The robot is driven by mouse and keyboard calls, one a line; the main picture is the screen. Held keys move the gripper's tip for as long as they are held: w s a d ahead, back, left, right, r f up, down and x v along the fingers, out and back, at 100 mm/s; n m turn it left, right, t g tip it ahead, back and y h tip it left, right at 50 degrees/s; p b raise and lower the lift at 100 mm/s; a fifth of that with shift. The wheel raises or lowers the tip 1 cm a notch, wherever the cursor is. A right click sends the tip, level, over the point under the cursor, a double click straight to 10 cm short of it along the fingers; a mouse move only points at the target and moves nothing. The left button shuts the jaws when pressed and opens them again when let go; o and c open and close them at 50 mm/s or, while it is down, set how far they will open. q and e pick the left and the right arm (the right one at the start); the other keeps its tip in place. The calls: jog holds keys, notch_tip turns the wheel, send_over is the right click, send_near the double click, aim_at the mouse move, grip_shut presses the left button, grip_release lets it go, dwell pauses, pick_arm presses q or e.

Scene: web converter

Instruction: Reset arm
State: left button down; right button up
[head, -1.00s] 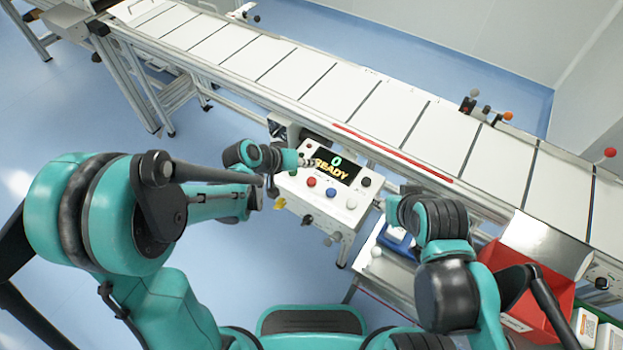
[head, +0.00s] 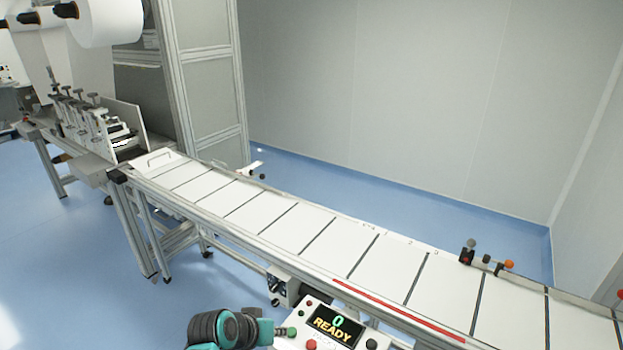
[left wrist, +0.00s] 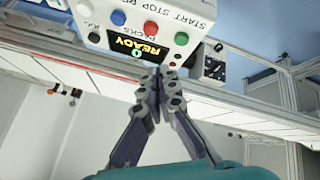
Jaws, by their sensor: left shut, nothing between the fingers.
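My left gripper (head: 285,331) shows at the bottom of the head view, beside the left edge of the control box. In the left wrist view its two fingers (left wrist: 162,78) meet at the tips, shut with nothing between them. The control box (head: 299,341) has a screen (head: 334,319) reading "0 READY", with several buttons around it. I cannot tell whether the fingertips touch the box. My right gripper is out of view.
A long conveyor (head: 285,223) with white panels runs across behind the control box. A red strip (head: 398,310) lies along its front edge. A machine with a white roll (head: 108,22) stands at the far left. Blue floor (head: 60,240) is clear at left.

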pick_arm(q)
jog(key=s+a+r+t+y, duration=0.1)
jog(key=s+a+r+y, duration=0.2)
jog(key=s+a, duration=0.7)
jog(key=shift+s+r+n+y, duration=0.2)
jog(key=shift+s+n+y, duration=0.2)
jog(key=shift+s+y, duration=0.35)
